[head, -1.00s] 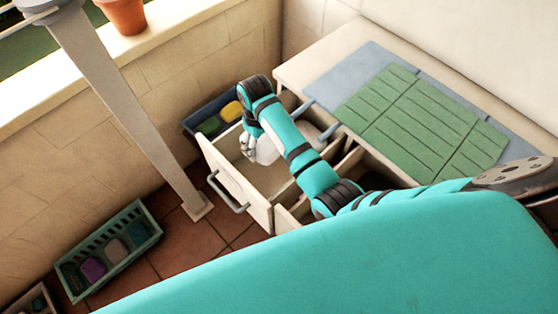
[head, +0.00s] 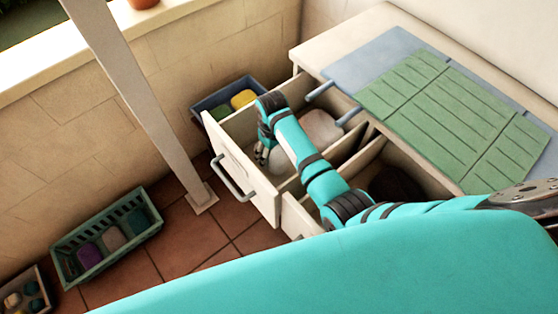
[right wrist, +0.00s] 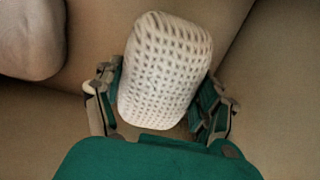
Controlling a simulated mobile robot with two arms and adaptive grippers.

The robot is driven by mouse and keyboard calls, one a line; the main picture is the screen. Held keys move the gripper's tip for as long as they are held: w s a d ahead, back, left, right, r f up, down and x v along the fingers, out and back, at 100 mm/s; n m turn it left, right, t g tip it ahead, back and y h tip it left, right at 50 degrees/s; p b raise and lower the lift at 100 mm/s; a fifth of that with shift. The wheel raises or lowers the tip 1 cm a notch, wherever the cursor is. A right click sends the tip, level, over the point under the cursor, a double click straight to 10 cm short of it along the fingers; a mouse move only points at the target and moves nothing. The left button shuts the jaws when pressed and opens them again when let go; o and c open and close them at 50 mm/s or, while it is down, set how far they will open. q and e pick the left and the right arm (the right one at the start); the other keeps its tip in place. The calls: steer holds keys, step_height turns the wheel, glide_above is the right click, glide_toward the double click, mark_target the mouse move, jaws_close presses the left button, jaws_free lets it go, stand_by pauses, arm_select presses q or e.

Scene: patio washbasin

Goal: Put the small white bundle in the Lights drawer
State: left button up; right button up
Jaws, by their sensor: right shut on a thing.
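The small white bundle (right wrist: 165,72), with a knit-like grid surface, sits between the fingers of my right gripper (right wrist: 160,105) in the right wrist view. The gripper is shut on it. In the head view my right gripper (head: 263,152) reaches down inside an open cream drawer (head: 240,170), and the bundle (head: 281,162) shows partly behind my arm. A larger pale, rounded thing (head: 320,128) lies in the back of the same drawer and shows at the upper left of the right wrist view (right wrist: 30,38). No drawer label is readable. My left gripper is not in view.
A second drawer (head: 298,220) is partly open beside the first, under my right arm. A counter with a green slatted mat (head: 450,120) stands at right. A blue bin (head: 207,102) is behind the drawer. A green basket (head: 70,240) and a post (head: 150,110) stand at left.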

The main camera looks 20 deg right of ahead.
mark_target(274, 151)
steer(key=shift+f+b, duration=0.4)
steer(key=shift+f, duration=2.25)
steer(key=shift+f, duration=0.2)
steer(key=o, duration=1.2)
steer(key=shift+c, duration=0.2)
step_height(274, 151, up, 12)
steer(key=shift+r+p, duration=0.2)
steer(key=shift+p, duration=0.75)
